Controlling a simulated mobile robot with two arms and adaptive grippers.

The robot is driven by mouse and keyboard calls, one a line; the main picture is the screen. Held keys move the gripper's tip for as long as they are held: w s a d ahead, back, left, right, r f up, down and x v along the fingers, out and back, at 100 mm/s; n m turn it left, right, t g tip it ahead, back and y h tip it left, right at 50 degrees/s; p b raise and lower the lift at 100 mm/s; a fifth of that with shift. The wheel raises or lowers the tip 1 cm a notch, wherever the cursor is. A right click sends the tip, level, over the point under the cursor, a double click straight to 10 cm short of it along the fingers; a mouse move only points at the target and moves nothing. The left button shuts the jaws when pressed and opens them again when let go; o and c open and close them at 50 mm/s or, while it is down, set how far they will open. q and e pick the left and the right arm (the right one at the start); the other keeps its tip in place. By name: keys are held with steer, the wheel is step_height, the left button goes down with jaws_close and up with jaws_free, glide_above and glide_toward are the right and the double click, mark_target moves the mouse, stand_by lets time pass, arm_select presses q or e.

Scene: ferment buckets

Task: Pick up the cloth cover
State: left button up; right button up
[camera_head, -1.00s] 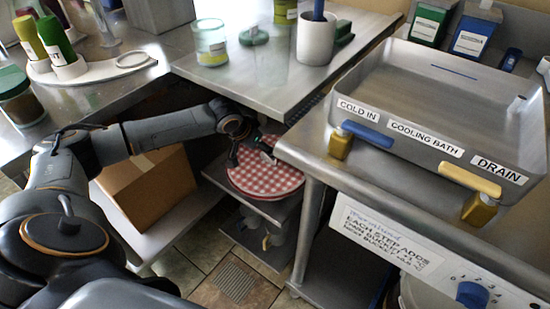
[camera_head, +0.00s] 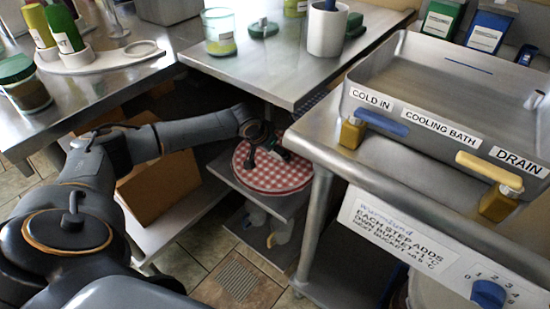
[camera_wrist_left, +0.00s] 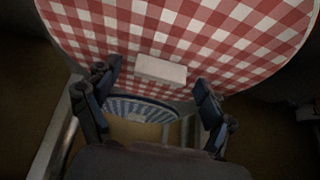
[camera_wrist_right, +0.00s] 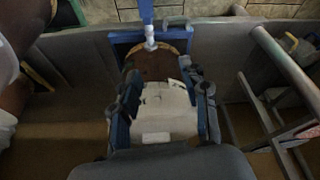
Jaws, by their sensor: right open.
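The cloth cover (camera_head: 280,178) is round, with a red and white check, and lies on the shelf below the worktops. In the left wrist view the cover (camera_wrist_left: 225,45) fills the top, with a small white tag (camera_wrist_left: 160,69) at its near edge. My right gripper (camera_wrist_right: 163,105) is open, outside the head view.
A blue-striped round thing (camera_wrist_left: 140,108) shows below the cover. A cardboard box (camera_head: 160,185) stands left of the cover's shelf (camera_head: 285,207). The cooling bath (camera_head: 440,110) and its steel counter (camera_head: 325,155) are on the right. A worktop (camera_head: 285,75) overhangs behind the cover.

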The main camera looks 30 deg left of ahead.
arm_select(q)
steer(key=c, duration=1.2)
steer(key=shift+c, duration=0.2)
